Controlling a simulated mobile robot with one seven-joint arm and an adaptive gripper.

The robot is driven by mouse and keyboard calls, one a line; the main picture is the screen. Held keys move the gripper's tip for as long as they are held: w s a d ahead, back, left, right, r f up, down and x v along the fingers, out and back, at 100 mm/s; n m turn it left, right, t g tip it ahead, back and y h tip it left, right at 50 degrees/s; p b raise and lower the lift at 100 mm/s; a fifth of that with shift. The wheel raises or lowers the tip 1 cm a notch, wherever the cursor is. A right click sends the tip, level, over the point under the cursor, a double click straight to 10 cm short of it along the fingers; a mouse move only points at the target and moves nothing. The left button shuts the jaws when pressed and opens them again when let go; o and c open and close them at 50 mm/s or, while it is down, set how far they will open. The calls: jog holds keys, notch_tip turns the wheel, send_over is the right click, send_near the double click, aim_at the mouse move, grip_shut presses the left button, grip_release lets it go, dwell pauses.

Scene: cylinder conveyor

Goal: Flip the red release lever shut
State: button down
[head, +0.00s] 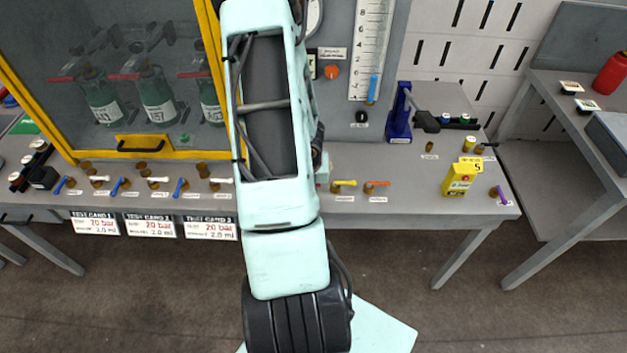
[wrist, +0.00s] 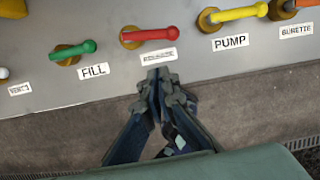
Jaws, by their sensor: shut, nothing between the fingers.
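The red lever (wrist: 150,35) shows in the wrist view on the grey bench's front edge, between the green FILL lever and the yellow PUMP lever. Its handle points to the right from a brass-coloured base. The white label below it is too small to read surely. My gripper (wrist: 160,75) is shut and empty, with its fingertips just below the red lever's label in the wrist view. A gap shows in the picture between the fingertips and the handle. In the head view my arm hides both the red lever and my gripper.
The green lever (wrist: 75,49) is left of the red one, and the yellow lever (wrist: 238,13) and orange lever (wrist: 290,7) are right. The yellow lever (head: 345,183) also shows in the head view. A yellow box (head: 461,179) stands farther right. Bare floor lies before the bench.

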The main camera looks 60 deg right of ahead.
jog(key=w+p+v, duration=0.1)
jog(key=p+v, duration=0.3)
jog(key=v, duration=0.6)
jog(key=shift+s, duration=0.35)
jog(key=shift+a, duration=0.15)
jog(key=shift+r, duration=0.1)
